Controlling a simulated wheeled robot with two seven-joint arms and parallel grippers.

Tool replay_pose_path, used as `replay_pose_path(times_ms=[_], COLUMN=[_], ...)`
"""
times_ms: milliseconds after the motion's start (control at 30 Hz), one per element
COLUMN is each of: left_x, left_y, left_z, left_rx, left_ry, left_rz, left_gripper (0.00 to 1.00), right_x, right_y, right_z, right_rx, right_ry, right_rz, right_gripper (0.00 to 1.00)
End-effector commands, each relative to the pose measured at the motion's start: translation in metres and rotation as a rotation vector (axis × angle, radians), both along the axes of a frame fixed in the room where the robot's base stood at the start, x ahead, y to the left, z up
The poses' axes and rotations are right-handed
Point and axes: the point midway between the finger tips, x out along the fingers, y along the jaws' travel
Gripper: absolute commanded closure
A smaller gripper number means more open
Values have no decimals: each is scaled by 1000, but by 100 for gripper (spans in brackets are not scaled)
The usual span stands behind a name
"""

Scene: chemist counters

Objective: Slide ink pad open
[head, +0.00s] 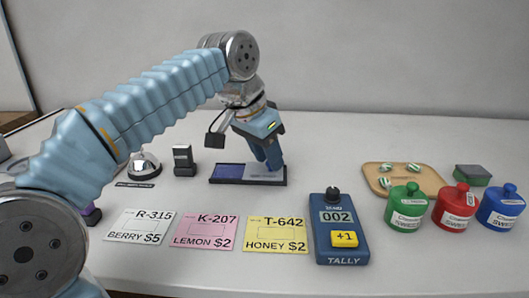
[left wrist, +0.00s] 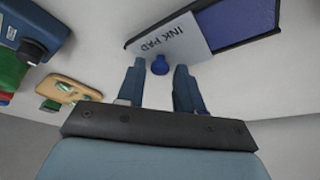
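The ink pad is a dark shallow tray (head: 248,184) with a grey lid (head: 262,179) on its right part. Its blue-purple pad (head: 228,171) lies bare on the left part. In the left wrist view the lid (left wrist: 190,33), lettered INK PAD, and the pad (left wrist: 236,22) are at the upper right. A round blue knob (left wrist: 160,65) shows at the lid's edge. My left gripper (head: 270,166) points down over the lid. Its fingers (left wrist: 160,72) are apart, one on each side of the knob, with small gaps visible. My right gripper is not in view.
A small black block (head: 184,161) and a bell (head: 144,165) stand left of the tray. Price cards (head: 204,230) and a blue tally counter (head: 342,240) lie in front. A wooden board (head: 372,179) and coloured canisters (head: 453,209) are at right. Counter behind the tray is clear.

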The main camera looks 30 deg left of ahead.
Motion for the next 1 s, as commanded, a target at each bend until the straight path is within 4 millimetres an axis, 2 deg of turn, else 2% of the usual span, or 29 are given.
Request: replay_pose_path(times_ms=[67,333,467,567,800,933,1000], left_x=[0,0,-4,-10,-32,-42,-45], left_y=[0,0,1,3,9,12,13], left_z=[0,1,11,29,86,109,116], left_rx=[0,0,0,0,0,-1,0], left_ry=[0,0,-1,-3,-3,-2,-3], left_rz=[0,0,0,-1,-1,0,-2], left_gripper=[52,52,52,52,52,52,52], right_x=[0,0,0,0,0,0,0], right_y=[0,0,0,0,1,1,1], right_z=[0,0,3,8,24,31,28], right_rx=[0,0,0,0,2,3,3], right_ry=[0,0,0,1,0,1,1], right_rz=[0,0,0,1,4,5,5], right_gripper=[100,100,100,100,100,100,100])
